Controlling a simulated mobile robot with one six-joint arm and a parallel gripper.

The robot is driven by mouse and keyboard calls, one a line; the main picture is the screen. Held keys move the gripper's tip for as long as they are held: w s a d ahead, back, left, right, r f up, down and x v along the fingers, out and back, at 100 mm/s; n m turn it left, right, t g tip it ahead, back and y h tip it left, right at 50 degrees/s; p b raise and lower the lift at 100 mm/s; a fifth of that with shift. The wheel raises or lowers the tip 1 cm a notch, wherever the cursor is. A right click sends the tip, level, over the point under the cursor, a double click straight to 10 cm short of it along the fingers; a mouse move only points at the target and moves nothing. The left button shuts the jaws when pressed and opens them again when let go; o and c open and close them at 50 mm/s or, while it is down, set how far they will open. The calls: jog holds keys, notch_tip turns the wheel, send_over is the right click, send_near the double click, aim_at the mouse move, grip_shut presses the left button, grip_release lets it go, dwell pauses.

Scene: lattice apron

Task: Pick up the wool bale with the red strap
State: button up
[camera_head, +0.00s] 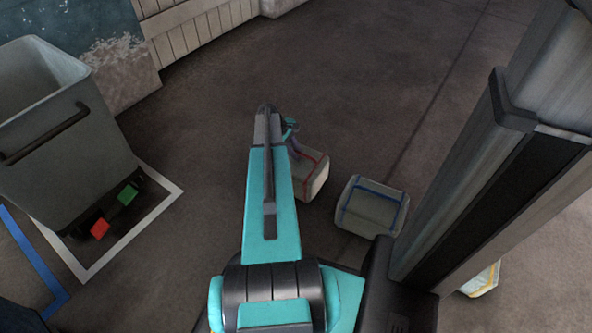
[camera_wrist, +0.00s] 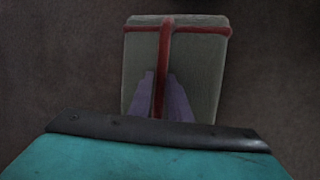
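The wool bale with the red strap (camera_head: 313,180) is a pale block on the floor in the head view, partly hidden behind my arm. In the wrist view the bale (camera_wrist: 205,65) fills the upper middle, with its red straps crossing near the top edge. My gripper (camera_head: 291,146) is at the bale's upper left in the head view. In the wrist view its two purple fingers (camera_wrist: 160,78) lie over the bale, one on each side of the lengthwise strap. A narrow gap shows between the fingertips; whether they touch the bale is unclear.
A bale with blue straps (camera_head: 371,206) sits just right of the red-strapped one. A bale with a yellow strap (camera_head: 482,281) is partly hidden behind my column. A grey bin (camera_head: 62,150) stands at left inside a white floor outline. Open floor lies beyond the bales.

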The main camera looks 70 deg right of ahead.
jog(key=shift+c, duration=0.4)
grip_shut()
dwell(0.9)
jog(key=shift+r, duration=0.1)
